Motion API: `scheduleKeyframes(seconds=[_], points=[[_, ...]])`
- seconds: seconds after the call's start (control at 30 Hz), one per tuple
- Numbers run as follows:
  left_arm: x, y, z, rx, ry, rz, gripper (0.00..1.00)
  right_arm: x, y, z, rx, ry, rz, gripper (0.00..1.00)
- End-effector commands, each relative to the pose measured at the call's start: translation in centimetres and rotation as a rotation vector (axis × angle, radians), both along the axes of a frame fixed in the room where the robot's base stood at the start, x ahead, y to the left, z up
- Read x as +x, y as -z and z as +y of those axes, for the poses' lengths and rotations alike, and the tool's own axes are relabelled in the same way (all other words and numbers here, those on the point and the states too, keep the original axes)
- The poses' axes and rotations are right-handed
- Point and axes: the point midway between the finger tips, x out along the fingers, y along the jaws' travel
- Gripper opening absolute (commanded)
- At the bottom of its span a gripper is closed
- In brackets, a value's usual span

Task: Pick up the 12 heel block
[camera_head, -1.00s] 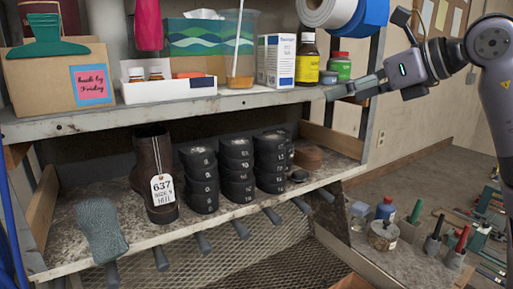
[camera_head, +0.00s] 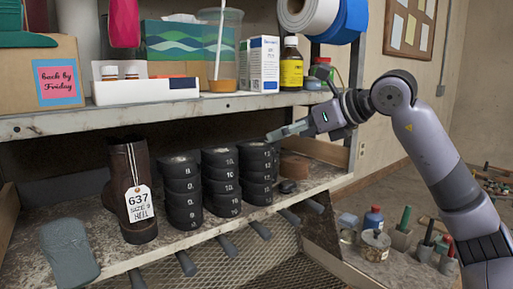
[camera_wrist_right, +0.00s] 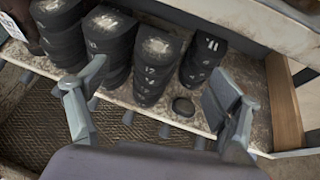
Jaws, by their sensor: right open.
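Black heel blocks with small white numbers stand in several stacks on the lower shelf. In the head view a left stack (camera_head: 181,195), a middle stack (camera_head: 221,185) and a right stack (camera_head: 257,177) show. The right stack's labels seem to include a 12, but they are too small to read surely. In the wrist view this stack (camera_wrist_right: 152,65) lies between the fingers, with another stack (camera_wrist_right: 203,58) beside it. My right gripper (camera_head: 285,132) is open and empty, near the right stack's top and apart from it. My left gripper is out of view.
A brown boot (camera_head: 133,200) with a 637 tag stands left of the stacks. A small dark disc (camera_wrist_right: 183,106) lies beside them. The upper shelf (camera_head: 150,118) overhangs, with boxes and bottles on it. Brown pieces (camera_head: 295,166) sit at the right.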

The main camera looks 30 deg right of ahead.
Motion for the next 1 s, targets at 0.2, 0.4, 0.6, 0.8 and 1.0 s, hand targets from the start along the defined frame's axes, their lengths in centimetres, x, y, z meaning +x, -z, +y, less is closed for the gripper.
scheduleKeyframes(seconds=[0.2, 0.4, 0.6, 0.8, 1.0], points=[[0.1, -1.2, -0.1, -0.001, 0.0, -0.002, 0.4, 2.8, 1.3, 0.8, 0.001, 0.0, 0.001, 0.85], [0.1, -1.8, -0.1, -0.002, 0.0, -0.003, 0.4, 3.9, 1.9, 1.1, 0.0, 0.0, 0.003, 0.85], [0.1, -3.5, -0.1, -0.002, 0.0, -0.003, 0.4, 6.4, 3.4, 2.0, 0.002, -0.002, 0.004, 0.85], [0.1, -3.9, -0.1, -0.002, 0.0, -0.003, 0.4, 7.6, 4.2, 2.2, 0.001, 0.0, 0.0, 0.85], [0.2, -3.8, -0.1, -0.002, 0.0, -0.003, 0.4, 7.6, 4.2, 2.2, 0.0, 0.0, -0.001, 0.84]])
